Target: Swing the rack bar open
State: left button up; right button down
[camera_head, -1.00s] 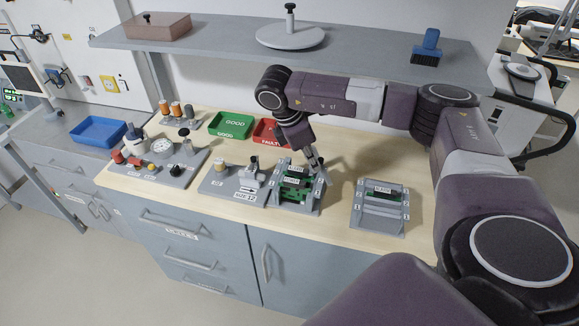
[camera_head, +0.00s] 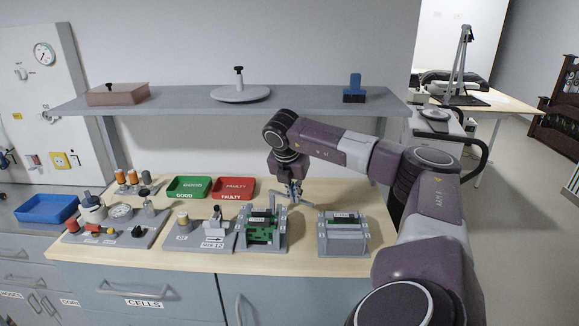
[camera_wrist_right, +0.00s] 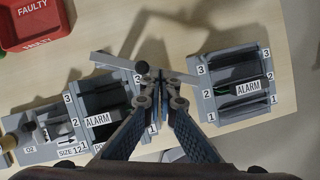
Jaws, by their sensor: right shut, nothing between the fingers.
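The left grey rack (camera_head: 262,232) holds green boards and an ALARM label; it also shows in the right wrist view (camera_wrist_right: 78,98). A flat grey bar (camera_wrist_right: 112,61) with a black knob (camera_wrist_right: 142,67) runs crosswise past the rack's back end in the right wrist view. It slants beyond the slots, not along them. My right gripper (camera_head: 293,194) is at the rack's back right corner. In the right wrist view its fingers (camera_wrist_right: 164,84) are shut and empty, close to the knob and over the bar. Whether they touch it I cannot tell. My left gripper is not in view.
A second rack (camera_head: 343,234) with an ALARM label stands to the right. A green GOOD tray (camera_head: 188,187) and a red FAULTY tray (camera_head: 234,188) lie behind. A size fixture (camera_head: 203,235) adjoins the left rack. A shelf (camera_head: 300,97) hangs above the bench.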

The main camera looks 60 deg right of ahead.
jog(key=shift+s+d+f+n, duration=0.15)
jog(key=shift+d+f+n, duration=0.05)
jog(key=shift+d+n, duration=0.25)
jog(key=shift+d+n+t, duration=0.25)
jog(key=shift+d+t, duration=0.05)
jog(key=shift+d+b, duration=0.1)
jog(key=shift+b, duration=0.2)
jog(key=shift+w, duration=0.3)
jog(key=shift+d, duration=0.2)
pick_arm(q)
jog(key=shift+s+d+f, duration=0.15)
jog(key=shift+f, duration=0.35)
pick_arm(e)
jog(key=shift+d, duration=0.1)
jog(key=shift+f, duration=0.15)
